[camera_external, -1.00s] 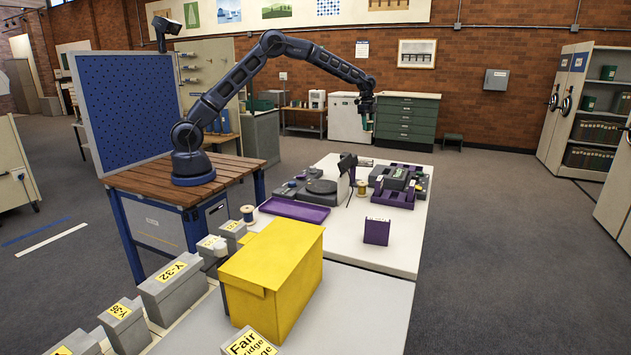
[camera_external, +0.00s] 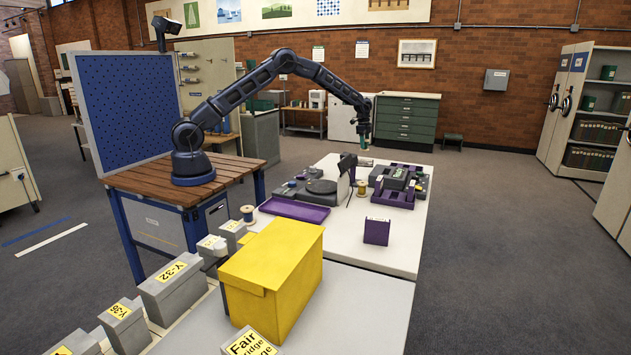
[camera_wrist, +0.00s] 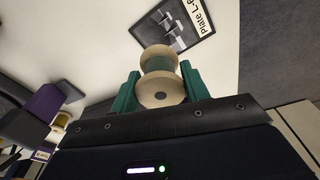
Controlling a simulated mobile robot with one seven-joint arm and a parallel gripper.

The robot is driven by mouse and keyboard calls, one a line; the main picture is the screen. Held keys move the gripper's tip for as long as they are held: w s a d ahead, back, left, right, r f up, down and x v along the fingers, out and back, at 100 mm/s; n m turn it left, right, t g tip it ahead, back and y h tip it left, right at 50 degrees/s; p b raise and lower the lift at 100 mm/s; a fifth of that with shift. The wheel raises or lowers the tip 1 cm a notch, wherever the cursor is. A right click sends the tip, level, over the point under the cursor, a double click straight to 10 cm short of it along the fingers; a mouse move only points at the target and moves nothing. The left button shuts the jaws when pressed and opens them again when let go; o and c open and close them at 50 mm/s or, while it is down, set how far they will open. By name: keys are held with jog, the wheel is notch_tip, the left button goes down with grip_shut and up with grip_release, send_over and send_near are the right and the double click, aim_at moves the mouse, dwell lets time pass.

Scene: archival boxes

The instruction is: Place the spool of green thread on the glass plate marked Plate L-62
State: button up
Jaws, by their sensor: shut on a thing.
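My gripper (camera_wrist: 160,92) is shut on the spool of green thread (camera_wrist: 158,64), with one green finger on each side of it. The spool has pale wooden ends and dark green thread between them. The glass plate marked Plate L-62 (camera_wrist: 172,22) lies on the white table just beyond the spool in the wrist view. It shows a dark picture and a white label reading "Plate L-6", cut off by the frame edge. In the external view my gripper (camera_external: 364,148) is above the table's far end, and the spool and plate are too small to make out clearly.
A yellow box (camera_external: 275,275) stands at the near end.

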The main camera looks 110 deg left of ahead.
jog(key=shift+f, duration=4.1)
jog(key=shift+f, duration=0.1)
jog(key=o, duration=1)
